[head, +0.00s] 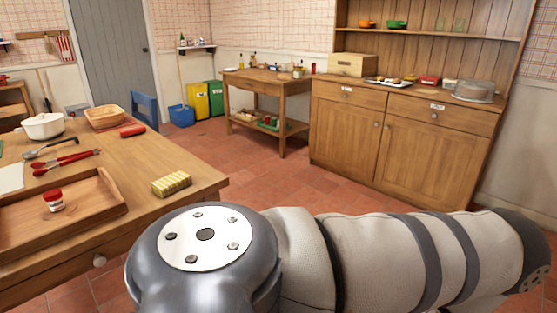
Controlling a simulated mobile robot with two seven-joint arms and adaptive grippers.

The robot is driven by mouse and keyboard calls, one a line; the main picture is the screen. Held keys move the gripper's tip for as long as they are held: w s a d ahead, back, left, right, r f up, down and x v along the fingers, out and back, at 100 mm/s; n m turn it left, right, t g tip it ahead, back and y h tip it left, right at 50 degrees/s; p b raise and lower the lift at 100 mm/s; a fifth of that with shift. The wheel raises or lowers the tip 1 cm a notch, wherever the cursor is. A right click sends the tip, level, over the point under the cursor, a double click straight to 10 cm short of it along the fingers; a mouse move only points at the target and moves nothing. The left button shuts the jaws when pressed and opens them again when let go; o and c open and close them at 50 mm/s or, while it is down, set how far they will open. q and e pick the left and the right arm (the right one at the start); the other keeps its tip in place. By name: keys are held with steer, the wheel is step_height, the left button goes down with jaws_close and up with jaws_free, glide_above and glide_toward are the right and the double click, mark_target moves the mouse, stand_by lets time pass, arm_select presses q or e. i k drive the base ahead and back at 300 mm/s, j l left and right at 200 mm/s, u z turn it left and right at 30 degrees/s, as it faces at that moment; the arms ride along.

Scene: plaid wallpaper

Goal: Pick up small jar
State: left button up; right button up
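A small jar (54,201) with a red lid and a pale label stands upright in a wooden tray (100,218) on the wooden table at the left of the head view. One of my arms fills the lower middle and right of the view, coming in from the right. Its gripper does not show. My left gripper is not in view either. Nothing is seen touching the jar.
On the same table (150,157) are a yellow patterned packet (171,184), red tongs (67,162), a ladle (48,147), a white pot (43,125) and a basket (106,117). A sideboard (400,120) and side table (268,85) stand behind. The tiled floor between is clear.

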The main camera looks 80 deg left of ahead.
mark_target(53, 197)
steer(key=u, duration=4.1)
steer(key=i+j+z, duration=0.15)
steer(key=j+z, duration=0.15)
steer(key=z, duration=0.15)
steer(key=i+j+z, duration=0.15)
steer(key=j+z, duration=0.3)
steer(key=l, duration=0.15)
